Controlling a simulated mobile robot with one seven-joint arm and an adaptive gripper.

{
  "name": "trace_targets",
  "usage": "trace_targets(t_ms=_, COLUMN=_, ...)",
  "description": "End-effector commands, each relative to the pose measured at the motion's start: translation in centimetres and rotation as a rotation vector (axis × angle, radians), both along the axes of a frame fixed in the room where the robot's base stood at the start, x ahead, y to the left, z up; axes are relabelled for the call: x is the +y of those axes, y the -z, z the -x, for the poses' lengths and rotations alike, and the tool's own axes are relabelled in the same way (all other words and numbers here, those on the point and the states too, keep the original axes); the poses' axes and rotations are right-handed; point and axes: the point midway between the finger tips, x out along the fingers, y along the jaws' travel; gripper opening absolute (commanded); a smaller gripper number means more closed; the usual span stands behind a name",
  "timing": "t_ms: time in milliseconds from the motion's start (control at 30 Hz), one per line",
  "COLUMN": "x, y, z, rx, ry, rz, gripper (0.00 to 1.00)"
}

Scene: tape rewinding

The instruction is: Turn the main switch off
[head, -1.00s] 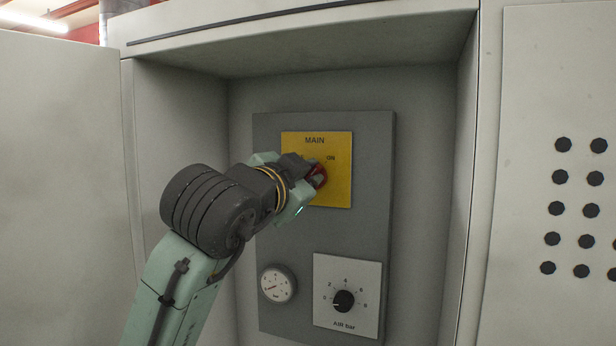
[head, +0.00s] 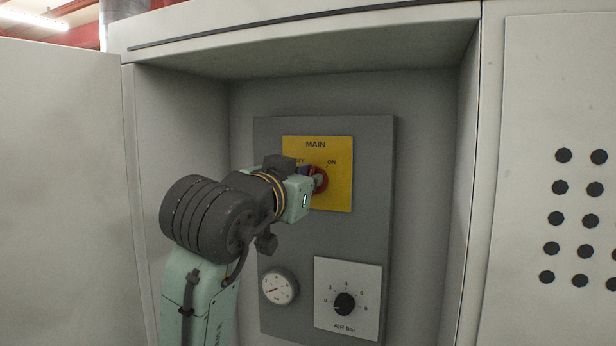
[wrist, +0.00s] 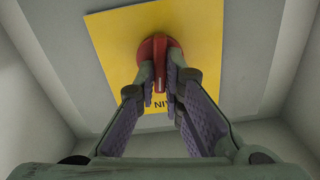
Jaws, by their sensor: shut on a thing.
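The main switch is a red round knob (head: 321,180) on a yellow plate (head: 340,197) marked MAIN, with ON at the upper right and a partly covered OFF at the upper left. My gripper (head: 312,176) reaches it from the left. In the wrist view my gripper (wrist: 160,88) has both fingers shut on the raised grip of the red knob (wrist: 159,62), one on each side. The grip stands tilted against the plate's edges, and its pointer seems to lie between OFF and ON. The fingers hide part of the knob and lettering.
The grey panel (head: 375,230) sits inside a cabinet recess with walls on both sides and above. Below the switch are a round gauge (head: 279,287) and a black AIR bar dial (head: 344,303). Free room lies right of the plate.

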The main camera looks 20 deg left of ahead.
Motion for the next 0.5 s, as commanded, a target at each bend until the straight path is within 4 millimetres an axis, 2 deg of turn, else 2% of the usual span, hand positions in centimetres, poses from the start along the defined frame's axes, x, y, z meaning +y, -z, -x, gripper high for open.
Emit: trace_targets(t_ms=500, x=0.22, y=-0.14, z=-0.04, rx=0.017, ry=0.003, rz=0.488, gripper=0.00)
